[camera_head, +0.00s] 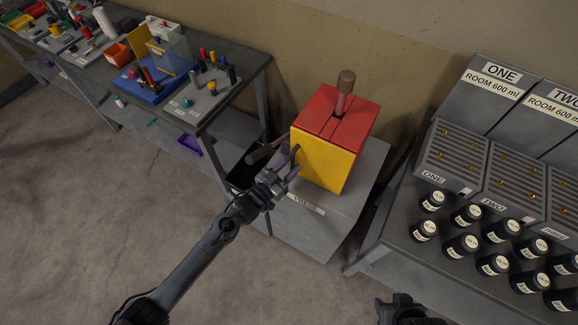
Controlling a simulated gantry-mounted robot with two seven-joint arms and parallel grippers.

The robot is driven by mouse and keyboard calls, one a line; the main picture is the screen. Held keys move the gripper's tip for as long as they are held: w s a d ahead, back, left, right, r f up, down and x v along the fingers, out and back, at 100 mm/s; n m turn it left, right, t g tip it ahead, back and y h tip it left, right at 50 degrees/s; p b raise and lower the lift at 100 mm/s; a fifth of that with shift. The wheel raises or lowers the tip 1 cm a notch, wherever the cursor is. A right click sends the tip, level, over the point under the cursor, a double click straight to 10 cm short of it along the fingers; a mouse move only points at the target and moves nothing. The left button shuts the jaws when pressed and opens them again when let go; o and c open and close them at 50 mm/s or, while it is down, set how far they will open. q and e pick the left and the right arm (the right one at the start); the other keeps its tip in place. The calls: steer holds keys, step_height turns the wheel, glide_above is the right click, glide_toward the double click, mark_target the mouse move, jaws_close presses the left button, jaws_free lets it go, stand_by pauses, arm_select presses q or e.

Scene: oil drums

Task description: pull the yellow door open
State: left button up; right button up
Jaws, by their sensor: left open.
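The yellow door (320,165) is the front face of a red-topped box (347,116) that stands on a grey cabinet (350,205). The door looks shut. A dark curved handle (296,153) is at the door's left edge. My left gripper (287,168) is open, with its fingertips close to the handle and the left part of the door. I cannot tell whether the fingers touch the handle. Part of my right arm (405,312) shows at the bottom edge; its fingers are not clearly visible.
A brown-topped lever (345,88) rises from the box's red top. A workbench (228,104) with tools stands at the left. At the right, a table (385,235) holds several black jars and grey slotted units. The floor at the lower left is clear.

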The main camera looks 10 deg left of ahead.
arm_select(q)
jaws_close()
steer(key=shift+s, duration=0.15)
stand_by(0.4)
